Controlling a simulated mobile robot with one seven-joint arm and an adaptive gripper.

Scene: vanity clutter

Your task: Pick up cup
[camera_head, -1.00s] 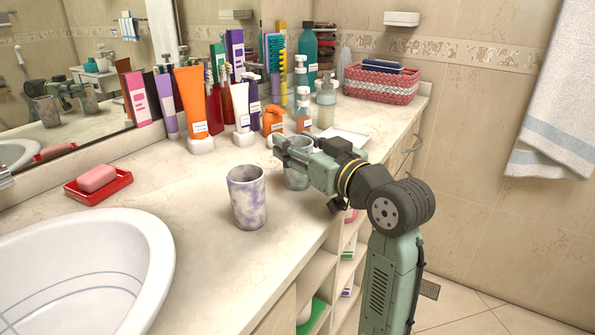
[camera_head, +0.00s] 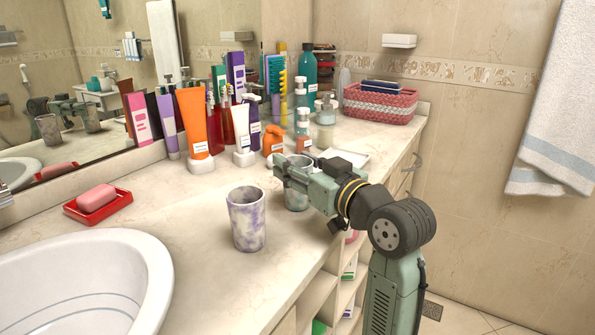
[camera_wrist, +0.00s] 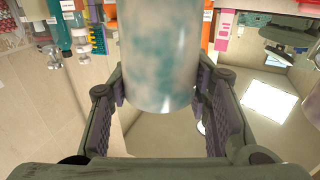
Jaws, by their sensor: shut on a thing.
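A green-and-white marbled cup (camera_head: 297,197) is on the right part of the counter, upright, partly hidden by my gripper (camera_head: 281,172). In the wrist view the cup (camera_wrist: 160,55) fills the upper middle, between the two fingers of my gripper (camera_wrist: 160,88). My gripper is shut on this cup. I cannot tell whether its base touches the counter. A second cup, marbled purple and white (camera_head: 246,220), stands upright and apart from the gripper, to the left and nearer the camera.
Behind stand several tubes and bottles, among them an orange tube (camera_head: 192,122) and an orange pump bottle (camera_head: 273,141). A woven basket (camera_head: 380,105) is at the back right. A white sink (camera_head: 85,270) and a red soap dish (camera_head: 98,211) are left.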

